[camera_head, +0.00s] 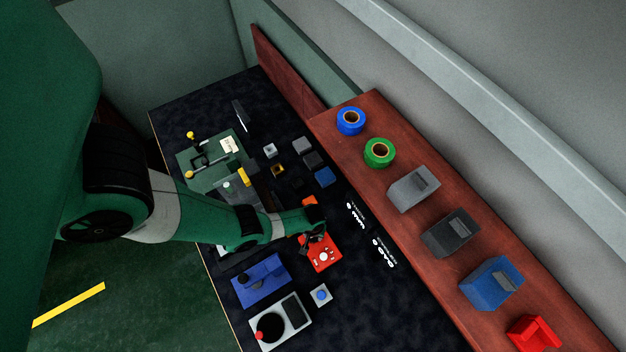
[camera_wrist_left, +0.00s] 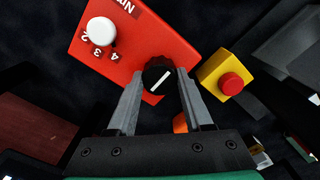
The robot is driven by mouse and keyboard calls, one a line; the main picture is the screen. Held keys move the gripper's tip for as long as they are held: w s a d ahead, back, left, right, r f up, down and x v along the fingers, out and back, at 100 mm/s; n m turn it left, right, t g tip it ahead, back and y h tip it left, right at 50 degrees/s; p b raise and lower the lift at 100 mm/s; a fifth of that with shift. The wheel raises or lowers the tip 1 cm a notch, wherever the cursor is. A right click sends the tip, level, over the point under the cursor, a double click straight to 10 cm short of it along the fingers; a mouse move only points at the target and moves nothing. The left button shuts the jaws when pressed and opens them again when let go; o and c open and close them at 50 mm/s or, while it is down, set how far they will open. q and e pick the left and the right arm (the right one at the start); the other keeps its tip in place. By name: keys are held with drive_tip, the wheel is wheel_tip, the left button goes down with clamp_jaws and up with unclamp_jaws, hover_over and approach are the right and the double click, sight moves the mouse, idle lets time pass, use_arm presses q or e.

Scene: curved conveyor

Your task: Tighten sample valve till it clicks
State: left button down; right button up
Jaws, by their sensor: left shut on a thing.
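A red box (camera_head: 327,257) with a white knob (camera_head: 323,257) lies on the dark bench. In the left wrist view the red box (camera_wrist_left: 150,42) carries the white knob (camera_wrist_left: 102,31), printed numbers and "Nm". A black round knob (camera_wrist_left: 158,76) with a white line stands at the box's lower edge. My left gripper (camera_wrist_left: 158,82) is shut on this black knob, one finger on each side. In the head view my left gripper (camera_head: 312,232) reaches down at the red box's upper edge and hides the knob there. My right gripper is not in view.
A yellow box with a red button (camera_wrist_left: 231,84) stands right of the fingers in the wrist view. A raised wooden shelf (camera_head: 410,235) holds tape rolls and several bins.

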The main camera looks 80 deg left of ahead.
use_arm(q)
drive_tip(key=shift+m, duration=0.3)
drive_tip(key=m, duration=0.5)
drive_tip(key=shift+m, duration=0.3)
drive_tip(key=m, duration=0.5)
drive_tip(key=shift+m, duration=0.3)
drive_tip(key=shift+c, duration=1.5)
unclamp_jaws()
